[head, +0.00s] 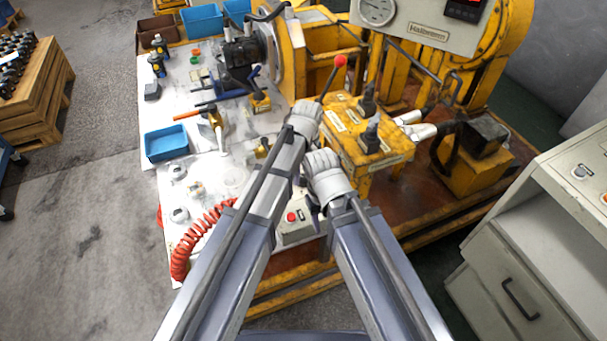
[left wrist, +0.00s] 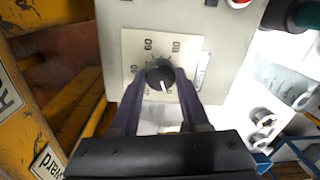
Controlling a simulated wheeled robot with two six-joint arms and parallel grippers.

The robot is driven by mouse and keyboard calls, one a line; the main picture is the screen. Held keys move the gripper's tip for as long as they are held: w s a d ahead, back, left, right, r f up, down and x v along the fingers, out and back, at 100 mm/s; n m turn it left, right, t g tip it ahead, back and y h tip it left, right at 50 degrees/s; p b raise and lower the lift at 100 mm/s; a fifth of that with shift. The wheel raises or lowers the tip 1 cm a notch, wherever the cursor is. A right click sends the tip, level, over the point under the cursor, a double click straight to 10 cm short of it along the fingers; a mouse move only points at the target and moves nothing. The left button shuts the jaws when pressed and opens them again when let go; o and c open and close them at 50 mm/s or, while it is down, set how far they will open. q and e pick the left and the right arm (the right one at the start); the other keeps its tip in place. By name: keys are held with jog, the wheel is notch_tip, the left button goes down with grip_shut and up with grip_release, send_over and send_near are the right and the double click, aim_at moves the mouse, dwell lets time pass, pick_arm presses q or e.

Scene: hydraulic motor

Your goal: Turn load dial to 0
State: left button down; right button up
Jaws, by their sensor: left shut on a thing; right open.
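The load dial is a round black knob (left wrist: 159,76) with a white pointer mark, on a pale scale plate (left wrist: 136,42) where 60 and 80 can be read. The pointer faces down the picture, slightly right of straight down; the lower numbers are partly hidden. My left gripper (left wrist: 160,80) is shut on the knob, one dark finger on each side. In the head view my arms hide the dial; a pale control box (head: 296,232) with a red button shows beneath them. My right gripper (head: 326,180) is open beside the left arm, its fingertips mostly hidden.
A lever with a red ball (head: 340,61) rises beyond my left wrist. A yellow stand (head: 365,168) is close on the right. The white worktop (head: 224,148) holds tools, a blue bin (head: 166,143) and a coiled red hose (head: 190,246).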

aim_at(304, 177)
pick_arm(q)
jog(key=shift+n, duration=0.7)
jog(key=shift+c, duration=1.9)
grip_release()
jog(key=shift+r, duration=0.1)
notch_tip(304, 177, up, 8)
jog(key=p, duration=0.8)
jog(key=shift+w+d, duration=0.15)
jog(key=shift+f, duration=0.2)
